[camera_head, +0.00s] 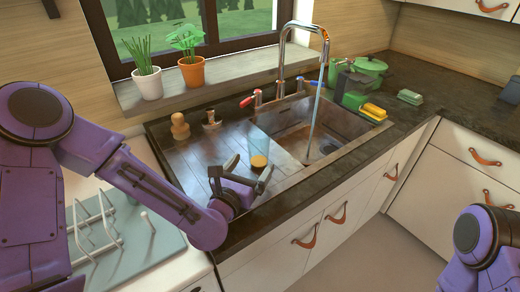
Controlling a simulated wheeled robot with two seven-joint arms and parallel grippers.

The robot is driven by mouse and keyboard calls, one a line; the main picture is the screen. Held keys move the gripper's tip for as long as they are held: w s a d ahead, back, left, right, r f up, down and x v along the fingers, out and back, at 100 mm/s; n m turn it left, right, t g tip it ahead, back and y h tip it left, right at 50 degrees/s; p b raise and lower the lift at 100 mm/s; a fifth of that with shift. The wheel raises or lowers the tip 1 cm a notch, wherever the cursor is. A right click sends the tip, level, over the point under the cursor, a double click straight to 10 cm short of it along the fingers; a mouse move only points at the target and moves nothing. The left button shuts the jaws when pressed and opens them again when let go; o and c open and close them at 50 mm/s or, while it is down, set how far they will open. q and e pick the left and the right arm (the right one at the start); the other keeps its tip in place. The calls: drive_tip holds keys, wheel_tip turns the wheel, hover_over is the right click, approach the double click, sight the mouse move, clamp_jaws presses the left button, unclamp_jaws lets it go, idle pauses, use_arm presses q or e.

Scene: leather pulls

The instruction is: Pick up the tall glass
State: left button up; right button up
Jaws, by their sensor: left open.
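The sink (325,140) with a tall running faucet (284,62) lies right of the glass. A wooden figure (180,126) stands behind on the drainboard. A white wire rack (97,226) sits at the lower left. Green items (352,88) and a yellow sponge (374,111) stand beyond the sink.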

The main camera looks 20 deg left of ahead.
sight(254, 158)
use_arm(q)
drive_tip(key=w+p, duration=0.2)
drive_tip(key=w, duration=0.4)
drive_tip(key=shift+w+f, duration=0.1)
drive_tip(key=shift+w, duration=0.05)
drive_tip(key=shift+w+d, duration=0.1)
drive_tip(key=shift+w, duration=0.05)
drive_tip(key=c, duration=1.1)
drive_tip(key=shift+c, duration=0.6)
